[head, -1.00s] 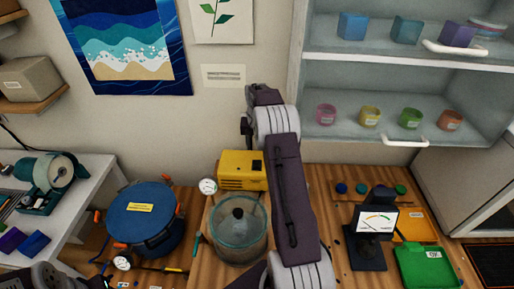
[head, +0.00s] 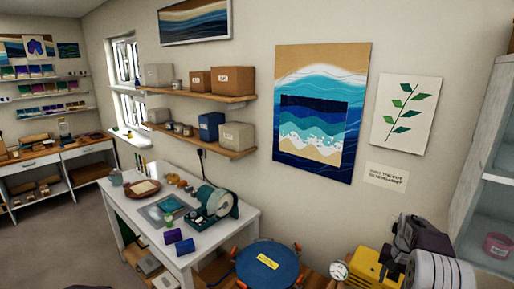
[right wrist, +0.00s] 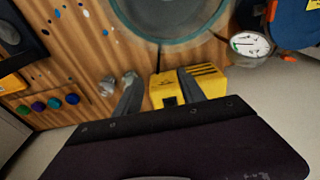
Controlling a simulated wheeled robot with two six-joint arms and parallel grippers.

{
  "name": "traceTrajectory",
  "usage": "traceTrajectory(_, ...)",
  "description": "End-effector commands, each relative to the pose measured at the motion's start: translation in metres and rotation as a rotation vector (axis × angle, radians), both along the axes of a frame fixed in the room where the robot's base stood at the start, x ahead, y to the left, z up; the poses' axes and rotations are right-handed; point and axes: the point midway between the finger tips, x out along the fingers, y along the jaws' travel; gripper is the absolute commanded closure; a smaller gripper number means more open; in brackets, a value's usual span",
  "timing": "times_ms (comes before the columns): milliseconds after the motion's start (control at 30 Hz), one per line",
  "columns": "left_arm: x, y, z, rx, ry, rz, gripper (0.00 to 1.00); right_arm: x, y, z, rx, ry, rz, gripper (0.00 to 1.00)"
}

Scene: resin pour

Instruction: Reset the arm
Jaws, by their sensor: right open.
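My right gripper (right wrist: 157,80) is open in the right wrist view, with its two dark fingers apart and nothing held between them. Its fingers overlap the view of a yellow box-shaped device (right wrist: 204,80) behind them; I cannot tell the exact distance. In the head view part of my right arm shows at the lower right, in front of the same yellow device (head: 370,268). The right gripper's fingers cannot be made out there. My left gripper is not in view.
A clear round chamber (right wrist: 175,14), a dial gauge (right wrist: 249,44) and a blue pot (right wrist: 298,22) stand near the right gripper. The blue pot (head: 267,266) also shows in the head view, beside a white table (head: 140,205). Shelves (head: 205,140) hang on the wall.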

Motion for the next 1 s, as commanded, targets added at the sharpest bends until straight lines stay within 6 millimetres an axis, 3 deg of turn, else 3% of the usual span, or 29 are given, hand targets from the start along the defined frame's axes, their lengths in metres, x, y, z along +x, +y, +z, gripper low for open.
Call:
traceTrajectory(33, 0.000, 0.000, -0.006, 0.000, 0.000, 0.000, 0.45, 0.005, 0.008, -0.004, -0.002, -0.005, 0.019, 0.53)
traceTrajectory(300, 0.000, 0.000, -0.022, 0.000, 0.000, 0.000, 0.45, 0.028, 0.052, 0.031, -0.034, -0.076, 0.114, 0.53)
traceTrajectory(433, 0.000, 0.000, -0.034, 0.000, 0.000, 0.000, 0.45, 0.021, 0.093, 0.039, -0.029, -0.077, 0.182, 0.53)
traceTrajectory(567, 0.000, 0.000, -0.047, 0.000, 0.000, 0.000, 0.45, 0.001, 0.139, 0.039, -0.019, -0.073, 0.263, 0.53)
traceTrajectory(767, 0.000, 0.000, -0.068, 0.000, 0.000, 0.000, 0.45, -0.058, 0.206, 0.018, 0.002, -0.054, 0.413, 0.53)
traceTrajectory(900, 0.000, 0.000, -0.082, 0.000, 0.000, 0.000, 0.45, -0.135, 0.247, -0.020, 0.019, -0.019, 0.546, 0.53)
traceTrajectory(1000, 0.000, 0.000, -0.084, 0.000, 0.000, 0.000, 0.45, -0.189, 0.258, -0.048, 0.032, 0.014, 0.609, 0.53)
